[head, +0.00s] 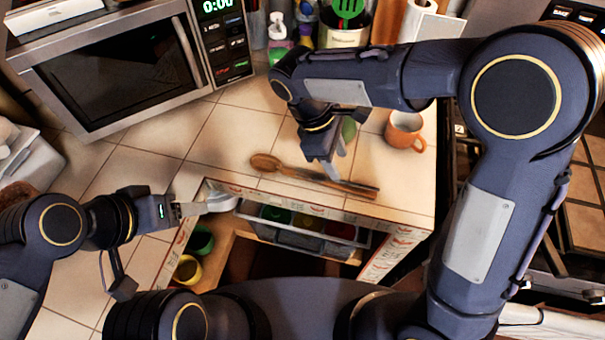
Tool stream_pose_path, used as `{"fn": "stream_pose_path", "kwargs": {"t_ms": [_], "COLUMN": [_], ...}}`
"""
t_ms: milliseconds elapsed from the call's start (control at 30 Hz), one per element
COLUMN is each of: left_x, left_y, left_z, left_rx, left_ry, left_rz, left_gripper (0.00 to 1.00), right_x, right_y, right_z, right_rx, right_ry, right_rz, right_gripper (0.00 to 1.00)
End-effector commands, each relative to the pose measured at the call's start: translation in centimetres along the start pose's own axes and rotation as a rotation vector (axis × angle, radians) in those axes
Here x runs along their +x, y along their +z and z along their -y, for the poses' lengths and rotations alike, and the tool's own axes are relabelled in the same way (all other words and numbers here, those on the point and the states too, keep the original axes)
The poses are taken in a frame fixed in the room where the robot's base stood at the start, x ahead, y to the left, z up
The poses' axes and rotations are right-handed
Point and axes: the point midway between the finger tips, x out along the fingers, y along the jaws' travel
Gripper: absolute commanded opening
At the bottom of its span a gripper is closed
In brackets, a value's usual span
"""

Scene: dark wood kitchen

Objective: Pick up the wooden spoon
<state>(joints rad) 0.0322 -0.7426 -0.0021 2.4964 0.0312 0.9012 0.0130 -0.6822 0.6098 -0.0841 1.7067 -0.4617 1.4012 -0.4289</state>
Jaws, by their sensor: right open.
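The wooden spoon (290,172) lies flat on the tiled counter near its front edge. Its bowl points left and its handle runs right, slightly toward the front. My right gripper (334,168) points down at the middle of the spoon's handle and hides part of it. It is open; I cannot tell whether its fingers touch the handle. My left gripper (188,210) is at the counter's left front corner, well apart from the spoon. Its fingertips meet a pale rounded thing (222,202), and I cannot tell whether they grip it.
An orange mug (405,131) stands right of my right gripper. A microwave (120,70) fills the back left. A utensil holder (344,36) and a paper roll (416,20) stand behind. Below the front edge are a grey rack (300,240), a green cup (201,240) and a yellow cup (187,269).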

Motion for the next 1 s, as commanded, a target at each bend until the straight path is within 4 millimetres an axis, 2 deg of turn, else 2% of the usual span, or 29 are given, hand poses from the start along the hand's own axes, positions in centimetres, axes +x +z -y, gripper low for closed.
{"fn": "stream_pose_path", "kwargs": {"t_ms": [500,800,833,1000], "left_x": [-0.6,-0.6,-0.6,-0.6], "left_y": [-0.3,-0.3,-0.3,-0.3], "left_z": [-0.3,-0.3,-0.3,-0.3], "left_rx": [0.0,0.0,0.0,0.0], "left_ry": [0.0,0.0,0.0,0.0], "left_rz": [0.0,0.0,0.0,0.0], "left_gripper": [0.63,0.63,0.63,0.63], "right_x": [6.7,7.3,7.3,7.3], "right_y": [0.0,0.0,0.0,0.0], "right_z": [0.5,0.5,0.5,0.5], "right_rx": [0.002,0.002,0.002,0.002], "right_ry": [-0.004,-0.003,-0.003,-0.003], "right_rz": [0.002,-0.001,-0.001,-0.002], "right_gripper": [0.45,0.45,0.43,0.21]}}
